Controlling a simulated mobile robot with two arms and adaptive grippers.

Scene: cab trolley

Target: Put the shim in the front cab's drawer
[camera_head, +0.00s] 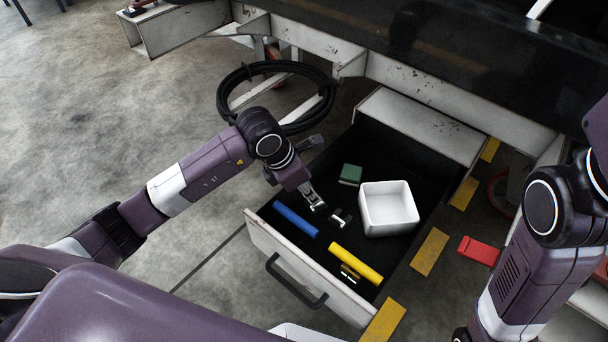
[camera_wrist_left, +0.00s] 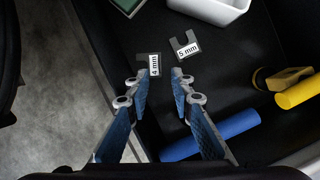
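The front drawer (camera_head: 262,232) of the cab trolley is pulled out, with a black interior. In the left wrist view two dark notched shims lie in it: one labelled 4 mm (camera_wrist_left: 154,66) and one labelled 5 mm (camera_wrist_left: 185,48). A shim with a white label (camera_head: 341,218) also shows in the head view. My left gripper (camera_head: 318,207) points down into the drawer. Its fingertips are apart in the left wrist view (camera_wrist_left: 159,79). The left fingertip partly overlaps the 4 mm shim; contact is unclear. My right arm shows, but its gripper is out of view.
The drawer also holds a white bin (camera_head: 388,208), a green block (camera_head: 351,174), a blue cylinder (camera_head: 296,219), a yellow cylinder (camera_head: 356,264) and a small brass piece (camera_head: 349,273). A red block (camera_head: 479,250) lies right of the drawer. A coiled black hose (camera_head: 226,96) hangs behind my left arm.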

